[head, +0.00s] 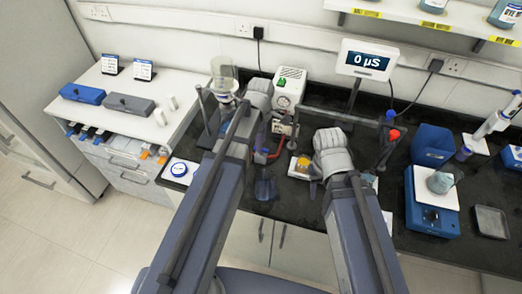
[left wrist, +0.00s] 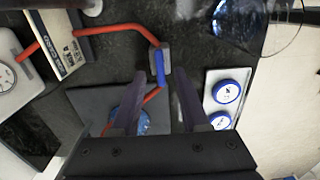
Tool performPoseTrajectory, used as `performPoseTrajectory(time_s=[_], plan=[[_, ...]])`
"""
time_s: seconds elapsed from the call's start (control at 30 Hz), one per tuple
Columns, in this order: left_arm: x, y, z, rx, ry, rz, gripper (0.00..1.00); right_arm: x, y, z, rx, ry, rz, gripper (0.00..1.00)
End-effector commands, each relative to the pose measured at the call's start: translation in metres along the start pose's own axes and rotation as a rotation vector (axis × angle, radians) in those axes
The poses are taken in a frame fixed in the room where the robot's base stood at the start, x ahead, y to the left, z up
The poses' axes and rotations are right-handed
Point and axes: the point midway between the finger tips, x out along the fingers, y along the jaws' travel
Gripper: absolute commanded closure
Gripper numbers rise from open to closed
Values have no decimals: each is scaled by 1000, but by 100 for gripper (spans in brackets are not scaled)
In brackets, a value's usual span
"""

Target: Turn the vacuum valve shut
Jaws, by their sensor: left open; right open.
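The vacuum valve is a small grey block (left wrist: 165,57) with a blue lever (left wrist: 160,68), set in a red hose (left wrist: 108,30) in the left wrist view. The lever lies roughly in line with the picture's up-down direction. My left gripper (left wrist: 160,80) is open. Its two dark fingers appear on either side of the lever's lower end; I cannot tell whether they touch it. In the head view the valve is hidden by my left arm, but some red hose (head: 268,157) shows. My right gripper (head: 318,172) is open and empty, partly hidden by its wrist.
A white pump (head: 290,85) with a green panel and gauge stands at the back. Its gauge (left wrist: 5,76) shows at the left edge of the left wrist view. A bottle (head: 264,187) stands near the bench front. Blue-lidded jars (left wrist: 227,91) sit on a white tray. A display (head: 367,60) reads 0 µS.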

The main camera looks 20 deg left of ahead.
Motion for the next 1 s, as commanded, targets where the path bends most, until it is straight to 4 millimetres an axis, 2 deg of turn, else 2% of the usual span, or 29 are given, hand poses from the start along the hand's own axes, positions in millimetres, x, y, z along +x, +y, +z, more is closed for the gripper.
performPoseTrajectory(time_s=[0.03,0.13,0.47,0.87,1.0], plan=[[12,0,0,0,0,0,55,12,-1,-1,0,0,0,50],[20,0,0,0,0,0,55,19,-2,-1,1,0,0,50],[20,0,0,0,0,0,55,20,-2,-1,1,0,0,50],[21,0,0,0,0,0,98,20,-2,-1,1,0,0,50],[21,0,0,0,0,0,100,20,-2,-1,1,0,0,50]])
